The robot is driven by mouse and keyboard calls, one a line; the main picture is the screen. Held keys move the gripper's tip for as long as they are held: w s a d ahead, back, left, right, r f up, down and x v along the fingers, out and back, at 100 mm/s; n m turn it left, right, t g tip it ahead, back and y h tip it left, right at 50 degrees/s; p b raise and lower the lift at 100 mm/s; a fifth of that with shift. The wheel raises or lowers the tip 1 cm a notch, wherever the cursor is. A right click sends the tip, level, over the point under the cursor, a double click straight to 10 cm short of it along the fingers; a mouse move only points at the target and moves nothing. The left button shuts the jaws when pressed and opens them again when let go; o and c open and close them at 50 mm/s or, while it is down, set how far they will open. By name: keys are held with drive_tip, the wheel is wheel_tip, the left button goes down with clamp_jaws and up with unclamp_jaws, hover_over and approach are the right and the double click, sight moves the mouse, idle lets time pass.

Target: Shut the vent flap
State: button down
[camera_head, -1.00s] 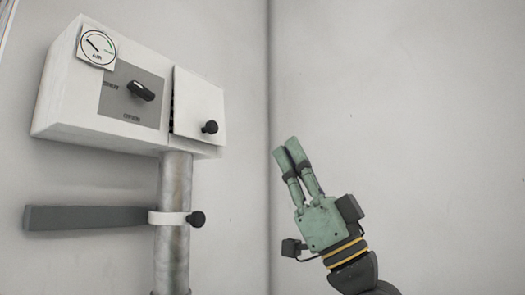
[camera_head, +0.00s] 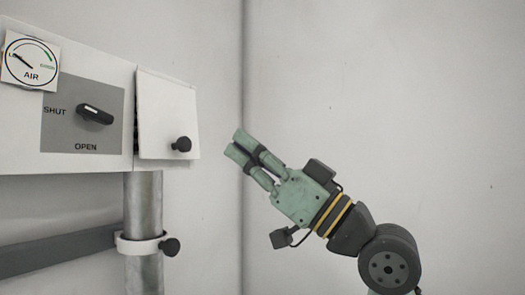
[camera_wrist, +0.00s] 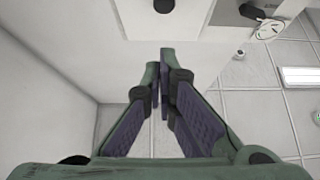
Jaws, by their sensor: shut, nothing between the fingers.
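The vent flap (camera_head: 166,105) is a white square panel at the right end of the white wall box. It stands slightly off the box, with a dark gap along its left edge. Its black knob (camera_head: 182,144) is at the lower right corner. My gripper (camera_head: 238,145) is shut and empty, to the right of the flap and apart from it, pointing up and left. In the wrist view the closed fingers (camera_wrist: 165,60) point toward a white panel with a black knob (camera_wrist: 164,5) at the top edge.
Left of the flap, a black selector knob (camera_head: 95,115) sits on a grey plate marked SHUT and OPEN. An AIR gauge (camera_head: 31,61) is at the box's upper left. Below are a metal pipe (camera_head: 143,210) and a grey bar (camera_head: 60,252). The wall at right is bare.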

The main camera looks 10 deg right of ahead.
sight(189, 141)
drive_tip(key=w+a+r+p, duration=0.1)
drive_tip(key=w+a+p, duration=0.1)
drive_tip(key=w+a, duration=0.2)
drive_tip(key=shift+a+r, duration=0.15)
drive_tip(key=shift+a, duration=0.65)
drive_tip(key=b, duration=0.1)
drive_tip(key=w+a+f+t+y+b, duration=0.1)
drive_tip(key=b, duration=0.1)
drive_tip(key=shift+a+f, duration=0.25)
drive_tip(key=shift+a, duration=0.05)
drive_tip(key=shift+r, duration=0.1)
